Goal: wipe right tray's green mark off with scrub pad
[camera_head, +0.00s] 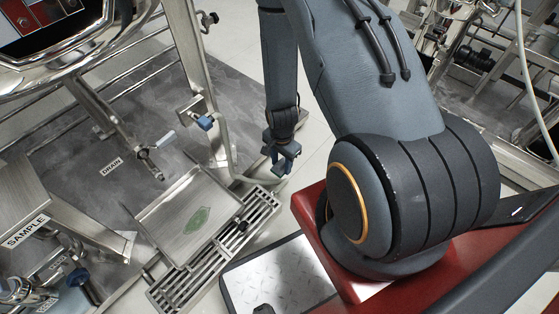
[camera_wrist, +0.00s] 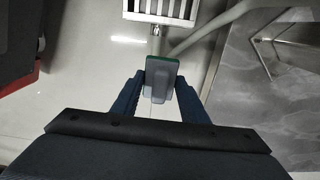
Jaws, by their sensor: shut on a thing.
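A shallow metal tray (camera_head: 160,210) lies tilted in the picture at the lower left of the head view. A green mark (camera_head: 197,220) shows on its floor, toward its lower right side. My gripper (camera_head: 286,160) is up and to the right of the tray, apart from it. In the wrist view my gripper (camera_wrist: 161,88) is shut on a small grey scrub pad (camera_wrist: 160,68) with a green edge. The pad is between the two blue fingers. In the head view the pad is too small to make out clearly.
A slotted metal grate (camera_head: 210,262) runs along the tray's right and lower sides. Skid legs, a DRAIN label (camera_head: 111,167) and a SAMPLE label (camera_head: 26,232) lie left.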

